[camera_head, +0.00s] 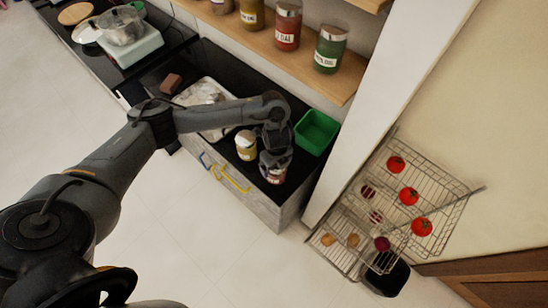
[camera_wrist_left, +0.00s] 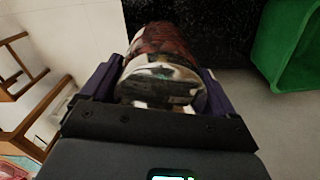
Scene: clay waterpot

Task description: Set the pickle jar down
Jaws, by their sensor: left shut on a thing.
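My left gripper (camera_head: 274,168) is at the front right part of the black counter. It is shut on the pickle jar (camera_head: 276,177), which shows only a small part below the gripper in the head view. In the left wrist view the jar (camera_wrist_left: 161,50) is reddish brown with a shiny metal lid, held between the two fingers of the gripper (camera_wrist_left: 160,85). I cannot tell whether the jar's base touches the counter. My right gripper is not in view.
A yellowish jar (camera_head: 246,148) stands on the counter (camera_head: 228,151) just left of the gripper. A green bin (camera_head: 316,132) is close on the right, also in the left wrist view (camera_wrist_left: 285,45). A shelf of jars (camera_head: 310,72) is behind. A wire rack (camera_head: 375,222) stands right.

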